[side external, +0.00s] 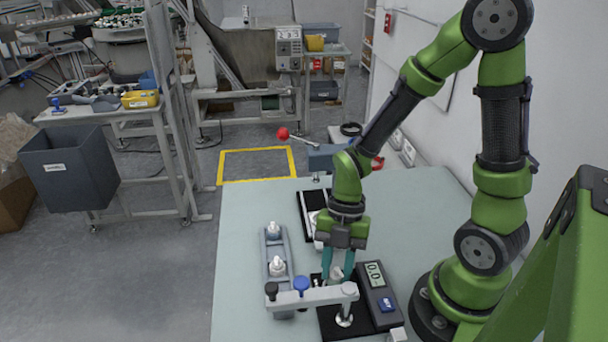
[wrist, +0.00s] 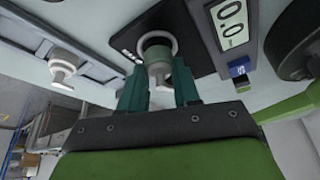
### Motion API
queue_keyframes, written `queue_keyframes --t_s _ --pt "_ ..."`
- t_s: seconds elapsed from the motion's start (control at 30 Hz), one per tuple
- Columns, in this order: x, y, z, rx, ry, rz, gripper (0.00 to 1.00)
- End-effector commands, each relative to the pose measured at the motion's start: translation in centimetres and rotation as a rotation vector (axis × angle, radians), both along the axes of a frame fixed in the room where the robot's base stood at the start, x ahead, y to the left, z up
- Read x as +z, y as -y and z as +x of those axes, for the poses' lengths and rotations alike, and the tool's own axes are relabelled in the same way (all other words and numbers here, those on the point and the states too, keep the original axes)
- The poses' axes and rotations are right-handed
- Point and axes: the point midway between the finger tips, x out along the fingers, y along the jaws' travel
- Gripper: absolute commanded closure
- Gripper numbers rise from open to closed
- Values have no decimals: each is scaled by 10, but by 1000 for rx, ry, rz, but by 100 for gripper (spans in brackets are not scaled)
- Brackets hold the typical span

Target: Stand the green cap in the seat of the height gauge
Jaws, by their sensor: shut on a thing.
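My gripper (side external: 338,277) points down over the height gauge, its teal fingers shut on the green cap. In the wrist view the cap (wrist: 158,66) shows between the fingertips (wrist: 158,88), pale on top with a grey-green body, and looks roughly upright. The height gauge (side external: 375,276) has a black base, a digital display reading about 0.0 and a blue button. Its pale round seat (wrist: 146,38) shows just beyond the cap in the wrist view. I cannot tell whether the cap touches the seat; the fingers and gauge arm partly hide it.
A grey bar (side external: 318,297) with blue and black knobs crosses in front of the gripper. To the left, a grey rack (side external: 274,240) holds white nozzle-like pieces, one also in the wrist view (wrist: 62,68). A red-knobbed lever (side external: 300,138) stands behind. The table's left front (side external: 235,260) is clear.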

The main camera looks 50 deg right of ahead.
Motion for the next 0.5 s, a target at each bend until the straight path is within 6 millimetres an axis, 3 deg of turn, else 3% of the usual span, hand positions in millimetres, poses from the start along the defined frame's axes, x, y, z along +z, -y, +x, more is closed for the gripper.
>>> queue_keyframes --t_s 0.5 --pt "-7 0 0 0 -1 1 81"
